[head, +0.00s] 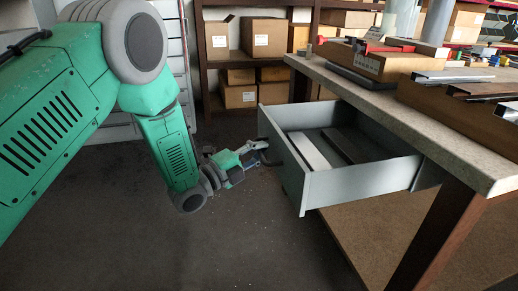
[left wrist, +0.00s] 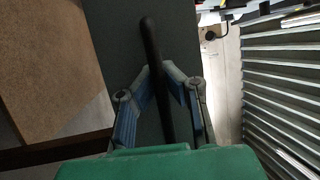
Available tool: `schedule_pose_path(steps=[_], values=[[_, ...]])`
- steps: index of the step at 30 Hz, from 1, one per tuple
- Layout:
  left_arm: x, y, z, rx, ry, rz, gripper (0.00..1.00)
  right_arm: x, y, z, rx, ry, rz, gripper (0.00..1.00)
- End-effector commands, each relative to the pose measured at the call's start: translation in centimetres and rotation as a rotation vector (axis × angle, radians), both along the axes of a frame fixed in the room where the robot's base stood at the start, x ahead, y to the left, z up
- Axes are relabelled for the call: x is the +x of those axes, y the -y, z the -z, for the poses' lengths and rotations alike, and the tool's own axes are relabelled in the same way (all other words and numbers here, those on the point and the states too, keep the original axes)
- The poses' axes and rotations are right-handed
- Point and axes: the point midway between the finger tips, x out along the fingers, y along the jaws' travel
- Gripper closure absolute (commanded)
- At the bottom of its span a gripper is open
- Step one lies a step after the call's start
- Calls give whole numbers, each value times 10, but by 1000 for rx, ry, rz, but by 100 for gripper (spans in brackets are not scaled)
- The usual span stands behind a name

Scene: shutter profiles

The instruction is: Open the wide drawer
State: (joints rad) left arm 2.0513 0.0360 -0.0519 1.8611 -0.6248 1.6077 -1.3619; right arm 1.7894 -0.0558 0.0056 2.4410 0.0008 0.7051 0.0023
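The wide drawer (head: 365,184) is a grey box that stands pulled out from under the workbench (head: 460,165). Inside lie a pale flat profile (head: 310,151) and a dark one (head: 342,146). My left gripper (head: 261,152) is at the outer face of the drawer front. In the left wrist view, its two fingers (left wrist: 160,70) close in from both sides on the black bar handle (left wrist: 149,38), in front of the grey drawer front (left wrist: 112,40). The handle is mostly hidden by the gripper in the head view. My right gripper is not in view.
Shelves (head: 207,76) with cardboard boxes (head: 263,38) stand at the back. Boxes and metal profiles (head: 455,75) lie on the bench top. A brown table leg (head: 440,235) is below the drawer at right. The dark floor (head: 240,245) in front of the drawer is clear.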

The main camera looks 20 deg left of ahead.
Motion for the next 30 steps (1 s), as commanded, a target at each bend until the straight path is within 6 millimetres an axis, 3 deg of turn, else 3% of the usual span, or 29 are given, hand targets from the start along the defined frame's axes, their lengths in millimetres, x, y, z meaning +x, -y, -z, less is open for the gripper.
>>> schedule_pose_path(steps=[16,17,19,30], values=[[-2,-4,7,3,-16,-6,100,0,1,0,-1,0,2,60],[-2,-4,7,3,-16,-6,95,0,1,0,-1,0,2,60],[-1,-4,7,4,-15,-6,71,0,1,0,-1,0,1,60],[-3,-6,3,1,-5,-8,69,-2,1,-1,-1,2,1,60]])
